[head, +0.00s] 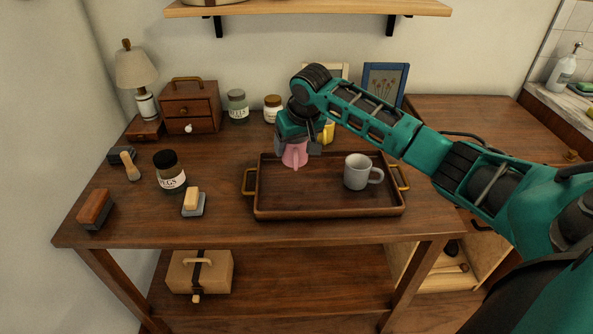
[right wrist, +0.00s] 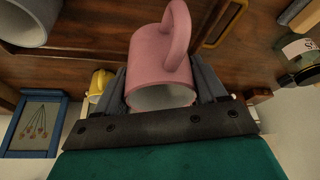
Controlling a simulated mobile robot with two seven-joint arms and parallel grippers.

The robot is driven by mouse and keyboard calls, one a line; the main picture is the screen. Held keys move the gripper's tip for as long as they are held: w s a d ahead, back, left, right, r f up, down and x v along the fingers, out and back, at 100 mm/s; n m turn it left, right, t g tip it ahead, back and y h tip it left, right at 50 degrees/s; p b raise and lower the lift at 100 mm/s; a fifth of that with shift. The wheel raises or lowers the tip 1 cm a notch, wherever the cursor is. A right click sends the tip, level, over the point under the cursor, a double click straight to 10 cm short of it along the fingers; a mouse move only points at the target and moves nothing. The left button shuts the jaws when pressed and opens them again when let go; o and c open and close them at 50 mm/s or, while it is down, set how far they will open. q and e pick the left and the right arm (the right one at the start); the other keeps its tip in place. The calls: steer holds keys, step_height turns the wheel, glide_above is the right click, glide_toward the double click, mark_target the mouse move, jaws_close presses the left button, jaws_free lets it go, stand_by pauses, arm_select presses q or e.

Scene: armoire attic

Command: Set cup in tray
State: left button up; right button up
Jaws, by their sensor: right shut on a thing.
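A pink cup (head: 295,154) is held by my right gripper (head: 297,148) over the back left part of the wooden tray (head: 330,212). In the right wrist view the pink cup (right wrist: 163,55) sits between the two fingers of my right gripper (right wrist: 170,92), with its handle toward the top of the picture. I cannot tell whether the cup touches the tray floor. A grey mug (head: 357,172) stands upright in the right half of the tray. My left gripper is not in view.
A yellow cup (head: 328,132) stands behind the tray, partly hidden by my right arm. Jars (head: 170,172), a wooden box (head: 190,105), a lamp (head: 137,70) and brushes (head: 193,202) stand to the left. The middle of the tray is clear.

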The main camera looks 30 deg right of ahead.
step_height(320, 180, down, 3)
steer(key=shift+r, duration=0.1)
step_height(320, 180, down, 4)
steer(key=shift+f+b, duration=0.15)
steer(key=shift+b, duration=0.4)
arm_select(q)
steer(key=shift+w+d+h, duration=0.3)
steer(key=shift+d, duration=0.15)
arm_select(e)
steer(key=shift+f, duration=0.45)
steer(key=shift+f, duration=0.1)
steer(key=o, duration=1.1)
steer(key=shift+o, duration=0.2)
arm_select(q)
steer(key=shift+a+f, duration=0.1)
